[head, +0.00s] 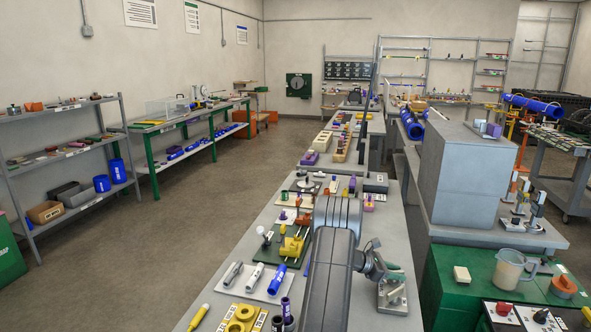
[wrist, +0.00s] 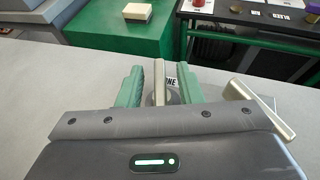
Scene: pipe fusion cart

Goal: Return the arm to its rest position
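My arm reaches forward over the near end of the long grey bench (head: 235,285) in the head view. My gripper (head: 374,265) is at the bench's right side, low over a metal fixture (head: 392,297), partly hidden by the arm. In the wrist view my gripper (wrist: 161,68) has its two green fingers apart. An upright metal bar (wrist: 159,82) shows between them, with a gap to each finger. Part of a label lies behind it. A slanted metal bar (wrist: 258,108) shows right of the fingers. I cannot tell whether the gripper touches the fixture.
Left of my arm lie marker-like tools (head: 254,277), a yellow block (head: 240,318) and a green tray (head: 290,247). To the right stand a large grey cabinet (head: 462,175), a green box (head: 450,285) and a clear jug (head: 508,268). The floor (head: 190,220) to the left is clear.

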